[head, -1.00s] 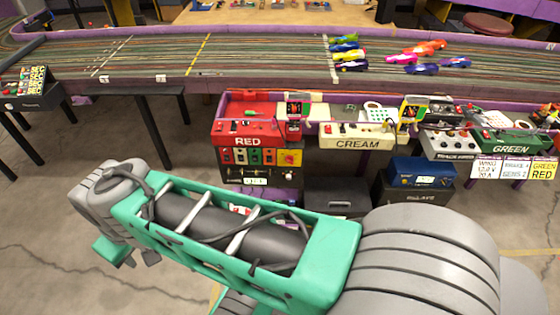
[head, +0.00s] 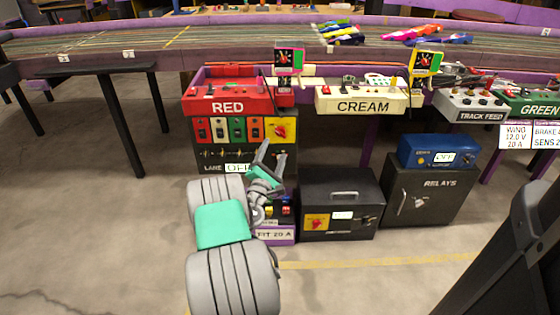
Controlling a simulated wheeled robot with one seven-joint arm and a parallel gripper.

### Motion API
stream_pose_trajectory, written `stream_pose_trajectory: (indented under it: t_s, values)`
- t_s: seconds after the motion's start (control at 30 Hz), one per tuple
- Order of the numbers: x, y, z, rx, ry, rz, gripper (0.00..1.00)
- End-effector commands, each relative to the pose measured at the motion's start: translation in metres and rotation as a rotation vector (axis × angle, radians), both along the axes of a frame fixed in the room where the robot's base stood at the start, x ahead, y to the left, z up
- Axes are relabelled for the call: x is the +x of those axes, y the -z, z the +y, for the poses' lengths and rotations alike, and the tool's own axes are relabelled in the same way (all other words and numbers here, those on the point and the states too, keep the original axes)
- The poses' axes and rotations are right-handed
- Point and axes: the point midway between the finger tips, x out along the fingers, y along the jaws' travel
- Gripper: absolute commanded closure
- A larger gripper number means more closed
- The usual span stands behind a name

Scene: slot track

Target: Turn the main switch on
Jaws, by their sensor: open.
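A red rotary knob on a yellow plate (head: 280,130) sits at the right of the dark panel under the RED box. A similar yellow plate with a red knob (head: 316,222) is on the front of a black box with a handle (head: 340,190). No label that I can read says which is the main switch. My gripper (head: 271,155) is open, its fingers pointing up in front of the dark panel's lower right, below the first knob. I see nothing between the fingers. My gripper and wrist hide part of the panel and the small purple box below.
The RED (head: 227,107) and CREAM (head: 363,106) control boxes are above, along the slot track (head: 130,48). A black table leg (head: 115,120) stands left. Floor (head: 90,210) at left front is clear.

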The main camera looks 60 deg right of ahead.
Motion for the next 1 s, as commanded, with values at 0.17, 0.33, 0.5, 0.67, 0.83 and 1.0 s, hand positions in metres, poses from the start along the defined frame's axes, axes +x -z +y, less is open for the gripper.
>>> stream_pose_trajectory:
  t_s: [0.17,0.33,0.5,0.67,0.83,1.0]
  values:
    - [-0.001,-0.001,-0.016,-0.031,0.002,0.043,0.33]
    - [0.005,-0.01,-0.047,-0.029,0.002,0.04,0.33]
    - [0.01,-0.016,-0.07,-0.027,0.001,0.04,0.33]
    - [0.011,-0.018,-0.075,-0.026,-0.001,0.041,0.33]
    - [0.012,-0.018,-0.074,-0.026,-0.001,0.04,0.35]
    - [0.012,-0.018,-0.074,-0.025,-0.002,0.04,0.49]
